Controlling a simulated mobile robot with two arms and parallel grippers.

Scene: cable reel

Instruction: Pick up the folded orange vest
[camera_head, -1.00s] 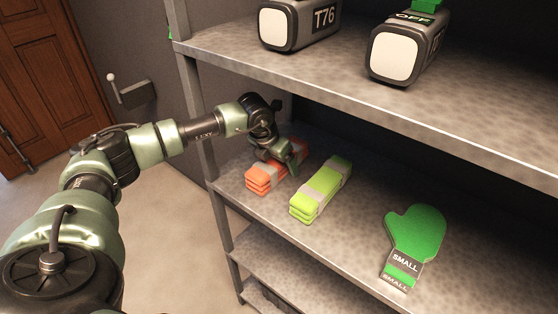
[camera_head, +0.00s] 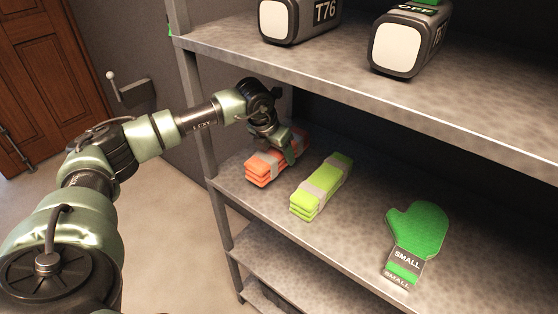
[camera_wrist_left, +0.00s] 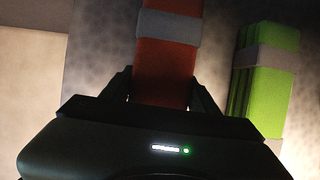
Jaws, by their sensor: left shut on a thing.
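The folded orange vest (camera_head: 259,172), with a grey band around it, is at the left end of the middle shelf. It appears slightly above the shelf surface. My left gripper (camera_head: 284,150) comes down over the vest from above and is shut on it. In the left wrist view the orange vest (camera_wrist_left: 164,72) lies between the two dark fingers of the left gripper (camera_wrist_left: 163,98). The fingers partly hide the vest's sides. My right gripper is in no view.
A folded yellow-green vest (camera_head: 309,199) lies close to the right, also in the left wrist view (camera_wrist_left: 270,92). A green mitten (camera_head: 416,230) labelled SMALL lies further right. The upper shelf (camera_head: 340,78), holding grey boxes, overhangs the arm; a shelf post (camera_head: 198,120) stands left.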

